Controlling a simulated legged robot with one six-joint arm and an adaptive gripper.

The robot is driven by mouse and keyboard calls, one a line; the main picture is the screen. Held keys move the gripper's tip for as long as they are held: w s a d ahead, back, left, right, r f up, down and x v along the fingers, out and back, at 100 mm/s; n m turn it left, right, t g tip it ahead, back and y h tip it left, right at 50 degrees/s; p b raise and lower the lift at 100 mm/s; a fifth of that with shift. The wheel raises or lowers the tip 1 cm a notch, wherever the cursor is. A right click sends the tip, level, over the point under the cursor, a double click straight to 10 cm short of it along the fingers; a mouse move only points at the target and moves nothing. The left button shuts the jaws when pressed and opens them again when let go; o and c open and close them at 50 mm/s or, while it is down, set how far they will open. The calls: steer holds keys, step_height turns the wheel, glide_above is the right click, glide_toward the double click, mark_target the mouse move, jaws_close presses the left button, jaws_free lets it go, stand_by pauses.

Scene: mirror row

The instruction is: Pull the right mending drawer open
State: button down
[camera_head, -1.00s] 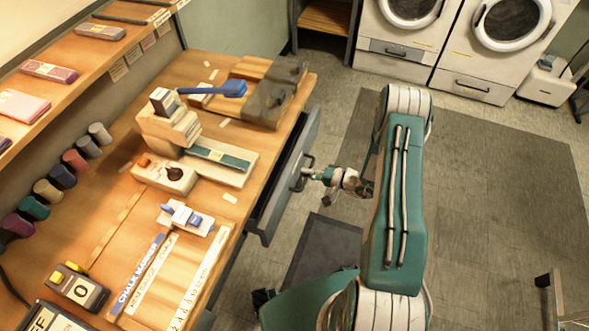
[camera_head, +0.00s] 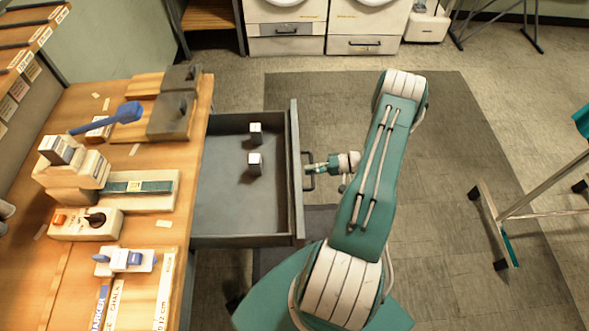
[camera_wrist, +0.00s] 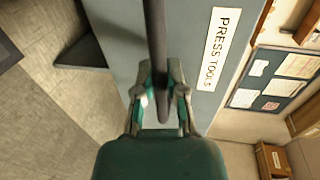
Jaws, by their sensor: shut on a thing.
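The drawer (camera_head: 225,205) under the workbench stands well open in the head view, its grey interior showing. Two small pale-topped dark blocks (camera_head: 255,164) are inside it, towards the front. Its front panel (camera_head: 296,150) carries a dark bar handle (camera_head: 308,182). My gripper (camera_head: 312,169) is at the handle. In the wrist view my gripper (camera_wrist: 162,100) is shut on the dark handle bar (camera_wrist: 155,35), with a finger on each side. A label on the front panel (camera_wrist: 190,30) reads "PRESS TOOLS".
The workbench (camera_head: 150,215) at left holds a press-like tool (camera_head: 75,165), a blue-handled item (camera_head: 115,115) and a labelled ruler strip (camera_head: 165,290). Washing machines (camera_head: 365,30) line the back. A metal-legged stand (camera_head: 510,215) is at right.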

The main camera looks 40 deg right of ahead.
steer(key=shift+s+d+f, duration=0.2)
steer(key=shift+s+d, duration=0.35)
steer(key=shift+d, duration=0.1)
steer(key=c, duration=0.7)
jaws_free()
steer(key=shift+d, duration=0.1)
steer(key=shift+r, duration=0.1)
steer(key=v, duration=1.2)
steer(key=shift+w, duration=0.1)
